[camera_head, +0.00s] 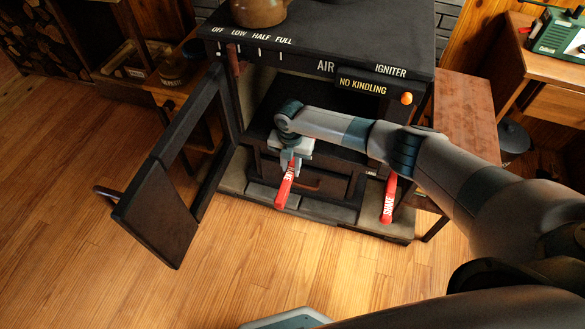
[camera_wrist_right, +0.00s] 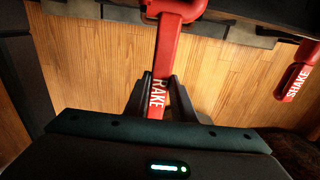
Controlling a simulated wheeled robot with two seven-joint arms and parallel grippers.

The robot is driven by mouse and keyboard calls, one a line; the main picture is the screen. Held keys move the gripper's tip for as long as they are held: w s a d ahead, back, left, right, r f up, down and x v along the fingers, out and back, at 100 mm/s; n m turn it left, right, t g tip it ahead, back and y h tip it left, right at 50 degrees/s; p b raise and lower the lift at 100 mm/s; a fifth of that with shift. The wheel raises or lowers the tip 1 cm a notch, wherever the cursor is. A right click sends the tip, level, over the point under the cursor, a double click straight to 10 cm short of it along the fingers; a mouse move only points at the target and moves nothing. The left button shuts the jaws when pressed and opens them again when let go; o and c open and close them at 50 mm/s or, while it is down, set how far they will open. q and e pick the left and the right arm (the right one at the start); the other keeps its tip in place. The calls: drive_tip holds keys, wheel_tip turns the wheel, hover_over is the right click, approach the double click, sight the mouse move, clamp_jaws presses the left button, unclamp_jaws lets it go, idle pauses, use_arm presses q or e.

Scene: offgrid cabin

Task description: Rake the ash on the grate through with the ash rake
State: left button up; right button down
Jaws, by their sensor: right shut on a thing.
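The ash rake (camera_head: 286,187) has a red handle lettered RAKE and sticks out of the front of the stove (camera_head: 340,60). My right gripper (camera_head: 290,160) is at the stove front and shut on the rake; in the right wrist view the red handle (camera_wrist_right: 163,85) lies between its two dark fingers (camera_wrist_right: 160,100). The rake's far end and the grate with its ash are hidden behind my right arm and inside the stove. The stove door (camera_head: 185,150) stands swung open to the left. My left gripper is not in view.
A red SHAKE handle (camera_head: 389,198) hangs at the stove's right and also shows in the right wrist view (camera_wrist_right: 296,80). A brown pot (camera_head: 258,10) stands on top. A side table (camera_head: 465,115) is at the right. The wooden floor (camera_head: 90,230) in front is clear.

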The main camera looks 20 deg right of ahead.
sight(289, 178)
drive_tip(key=shift+w+a+f+b, duration=0.1)
drive_tip(key=shift+w+a+b, duration=0.35)
drive_tip(key=shift+a+b, duration=0.2)
drive_tip(key=shift+w+a+f+b, duration=0.1)
drive_tip(key=shift+w+a+b, duration=0.4)
drive_tip(key=shift+a, duration=0.2)
drive_tip(key=shift+r+p, duration=1.45)
drive_tip(key=shift+r, duration=0.1)
drive_tip(key=shift+s+d+f+p, duration=0.1)
drive_tip(key=shift+s+d+p, duration=0.1)
drive_tip(key=shift+s+p, duration=0.5)
drive_tip(key=shift+s+d+f+p, duration=0.1)
drive_tip(key=shift+s+d+p, duration=0.05)
drive_tip(key=shift+s+p, duration=0.5)
drive_tip(key=shift+s+d+f+p, duration=0.2)
drive_tip(key=shift+s+p, duration=0.25)
drive_tip(key=shift+s, duration=0.15)
drive_tip(key=shift+s+d+f+p, duration=0.15)
drive_tip(key=shift+s+p, duration=0.25)
drive_tip(key=shift+s, duration=0.2)
drive_tip(key=shift+f+b, duration=0.7)
drive_tip(key=shift+f, duration=0.2)
